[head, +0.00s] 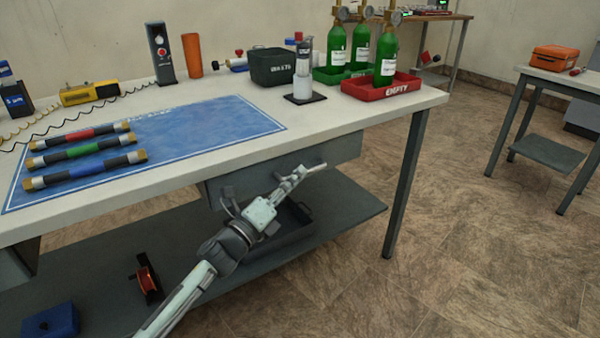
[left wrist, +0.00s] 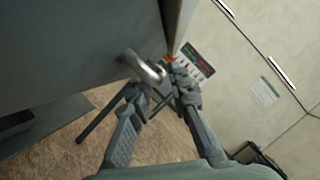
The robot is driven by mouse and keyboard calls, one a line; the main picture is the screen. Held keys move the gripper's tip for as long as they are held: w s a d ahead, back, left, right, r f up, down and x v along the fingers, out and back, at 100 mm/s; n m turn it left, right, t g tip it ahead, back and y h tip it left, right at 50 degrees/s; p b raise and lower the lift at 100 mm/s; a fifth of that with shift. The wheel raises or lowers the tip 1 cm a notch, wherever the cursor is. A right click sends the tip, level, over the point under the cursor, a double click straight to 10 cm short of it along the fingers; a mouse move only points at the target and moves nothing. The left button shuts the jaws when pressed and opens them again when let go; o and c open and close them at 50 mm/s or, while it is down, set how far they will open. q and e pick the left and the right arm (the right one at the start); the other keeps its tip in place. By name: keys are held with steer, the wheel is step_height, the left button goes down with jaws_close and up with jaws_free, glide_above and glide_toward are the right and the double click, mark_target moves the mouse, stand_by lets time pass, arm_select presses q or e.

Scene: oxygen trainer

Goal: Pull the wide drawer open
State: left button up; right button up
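The wide drawer (head: 345,150) is a grey box under the white workbench, and its front looks flush or nearly so; I cannot tell exactly. My left gripper (head: 303,173) is in front of the drawer, with its fingers reaching to the handle and covering much of it in the head view. In the left wrist view the metal drawer handle (left wrist: 146,66) sticks out from the grey front (left wrist: 70,45). My right gripper is not in view.
The workbench (head: 340,118) carries a blue mat (head: 215,125), several striped tubes, a black bin (head: 272,67) and a red tray (head: 382,88) with a green cylinder. A lower shelf (head: 340,205) with a dark tray (head: 290,230) lies below the drawer.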

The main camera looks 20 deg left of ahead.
arm_select(q)
steer(key=shift+x, duration=1)
steer(key=shift+c, duration=0.6)
jaws_close()
